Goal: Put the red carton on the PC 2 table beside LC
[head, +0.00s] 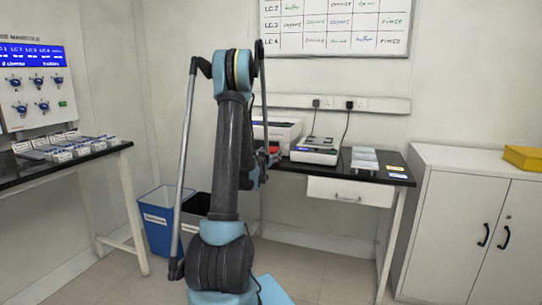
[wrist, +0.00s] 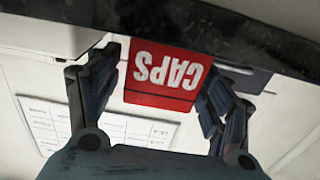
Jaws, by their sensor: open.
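The red carton (wrist: 163,75), with the word CAPS upside down in the picture, is in the wrist view. It appears to stand on a dark table top (wrist: 255,38) near its edge. My gripper (wrist: 158,64) is open, with one finger on each side of the carton; I cannot tell whether they touch it. In the head view a small red part of the carton (head: 273,150) shows beside my arm, at the left of the black-topped table (head: 385,176). My arm hides most of my gripper (head: 265,157) there. I cannot read any PC 2 or LC label on a table.
A white device (head: 282,131), a balance-like instrument (head: 316,149) and a grey rack (head: 364,158) stand on the back table. A white cabinet (head: 460,215) with a yellow box (head: 524,158) is at right. Blue (head: 157,222) and black bins stand below. Another bench (head: 105,151) at left holds several small items.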

